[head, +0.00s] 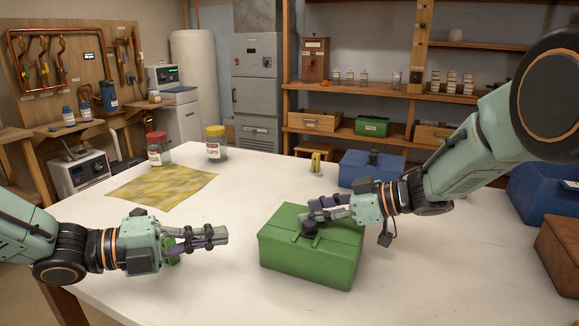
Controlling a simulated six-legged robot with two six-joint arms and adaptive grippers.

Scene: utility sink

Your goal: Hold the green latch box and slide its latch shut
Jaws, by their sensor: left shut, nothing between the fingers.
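The green latch box (335,262) stands upright on the white table, right of centre, with its lid down. A dark latch part (309,229) shows on its top near the front; its exact position is partly hidden by my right gripper. My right gripper (311,212) reaches in from the right, with its fingers at the top of the box by the latch. Whether it touches or grips the latch is unclear. My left gripper (226,236) is shut and empty, to the left of the box and apart from it.
A small green object (172,251) is partly hidden behind my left gripper. A yellow cloth (160,187), a red-lidded jar (157,149) and a yellow-lidded jar (215,143) are at the back left. Blue boxes (365,166) (545,195) and a brown box (560,255) stand behind and right.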

